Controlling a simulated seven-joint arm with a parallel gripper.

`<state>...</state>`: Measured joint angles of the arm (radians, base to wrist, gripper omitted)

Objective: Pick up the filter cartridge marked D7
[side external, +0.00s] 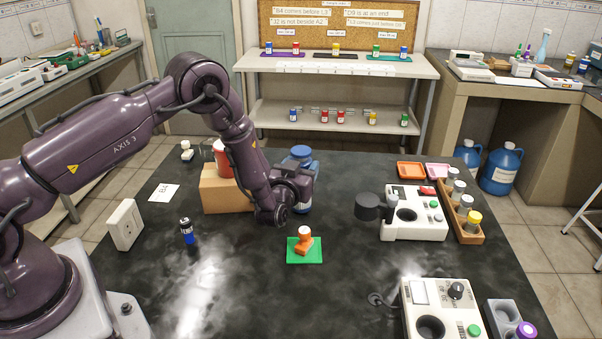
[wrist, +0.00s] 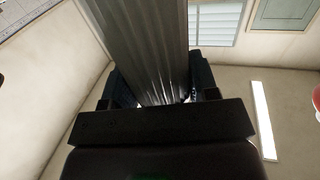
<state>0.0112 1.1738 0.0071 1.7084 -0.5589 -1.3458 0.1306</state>
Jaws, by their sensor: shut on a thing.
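My gripper (wrist: 162,88) is shut on a grey, ribbed, upright-looking thing (wrist: 150,40) that fills the space between its two dark fingers in the wrist view. No marking shows on it, so I cannot tell whether it is the D7 cartridge. In the side view my wrist is low over the middle of the dark bench, and its fingers and the held thing are hidden. Small coloured-cap cartridges or vials stand on the back shelf, among them red (side external: 325,117), yellow (side external: 372,119) and green (side external: 404,120). Their labels are too small to read.
A cardboard box (side external: 222,194) with a red container and a blue container (side external: 302,153) stand close to my wrist. White instruments (side external: 420,225) fill the right side.

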